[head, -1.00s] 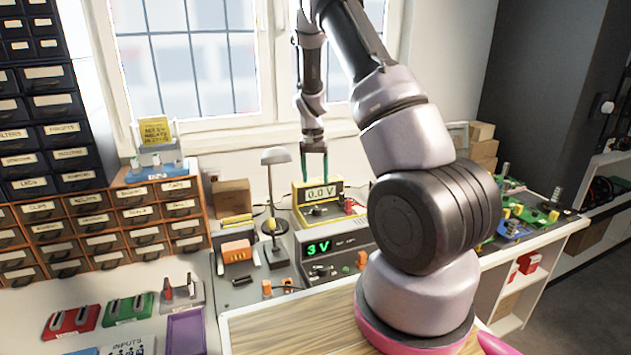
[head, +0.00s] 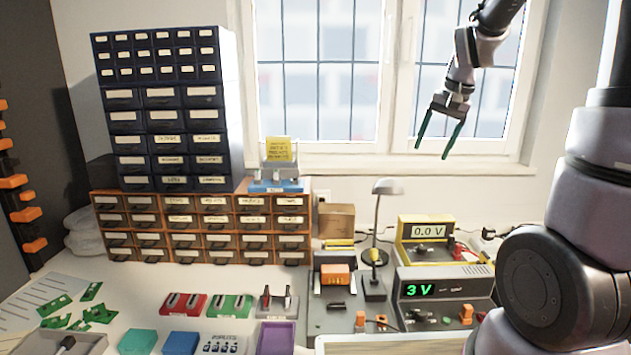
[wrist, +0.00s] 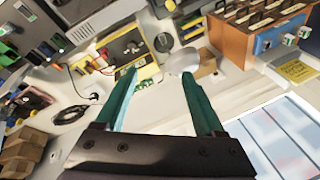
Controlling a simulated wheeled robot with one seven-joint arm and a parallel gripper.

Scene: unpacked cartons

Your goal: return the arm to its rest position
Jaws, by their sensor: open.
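My gripper (head: 438,136) is raised in front of the window at the upper right of the head view. Its two green fingers are spread apart, with nothing between them. My arm comes down from the top right corner and along the right edge. In the wrist view my gripper (wrist: 155,72) also shows open and empty, with the bench behind and beyond the fingertips. It touches nothing in either view.
Below my gripper stand a yellow meter (head: 425,258), a grey supply reading 3 V (head: 445,312) and a desk lamp (head: 388,187). Drawer cabinets (head: 170,130) fill the left. A window (head: 320,100) is behind. The air around the gripper is clear.

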